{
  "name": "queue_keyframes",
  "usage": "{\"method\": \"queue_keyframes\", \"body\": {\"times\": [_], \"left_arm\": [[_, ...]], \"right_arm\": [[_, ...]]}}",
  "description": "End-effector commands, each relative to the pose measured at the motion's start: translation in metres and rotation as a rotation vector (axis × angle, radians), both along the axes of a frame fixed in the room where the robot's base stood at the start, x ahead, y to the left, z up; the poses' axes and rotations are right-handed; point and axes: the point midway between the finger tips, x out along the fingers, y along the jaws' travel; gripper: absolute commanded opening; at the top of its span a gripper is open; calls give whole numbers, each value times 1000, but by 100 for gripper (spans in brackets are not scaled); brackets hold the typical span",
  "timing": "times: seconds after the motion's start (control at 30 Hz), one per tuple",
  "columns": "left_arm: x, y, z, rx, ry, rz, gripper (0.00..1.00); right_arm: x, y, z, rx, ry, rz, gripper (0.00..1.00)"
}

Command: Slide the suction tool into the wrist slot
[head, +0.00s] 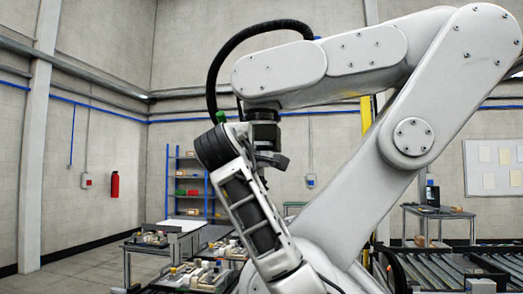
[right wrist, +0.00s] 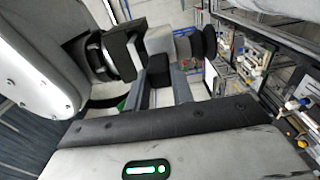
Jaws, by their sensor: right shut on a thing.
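The big white industrial arm (head: 370,60) ends in a black wrist (head: 263,132) with a dark grey bracket (head: 271,160) under it. In the right wrist view a dark block (right wrist: 122,55) is at the end of that wrist. My right gripper (right wrist: 160,80) is shut on the suction tool (right wrist: 158,42), which has a light grey body and a black round cup (right wrist: 207,41) at its right. The tool's left end is right beside the dark block; I cannot tell if it is inside the slot. My left gripper is out of view.
Tables with fixtures (head: 150,238) stand at the lower left, with a blue shelf rack (head: 187,185) behind. A roller conveyor (head: 450,265) runs at the lower right. The white arm's thick link fills the centre right, close to my right arm.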

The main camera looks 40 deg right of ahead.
Motion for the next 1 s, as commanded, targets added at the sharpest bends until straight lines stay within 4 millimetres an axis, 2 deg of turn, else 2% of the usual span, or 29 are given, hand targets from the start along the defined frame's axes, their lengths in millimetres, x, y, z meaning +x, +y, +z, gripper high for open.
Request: {"method": "queue_keyframes", "body": {"times": [1.0], "left_arm": [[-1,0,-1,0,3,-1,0]], "right_arm": [[9,-11,2,-3,-4,0,0]]}}
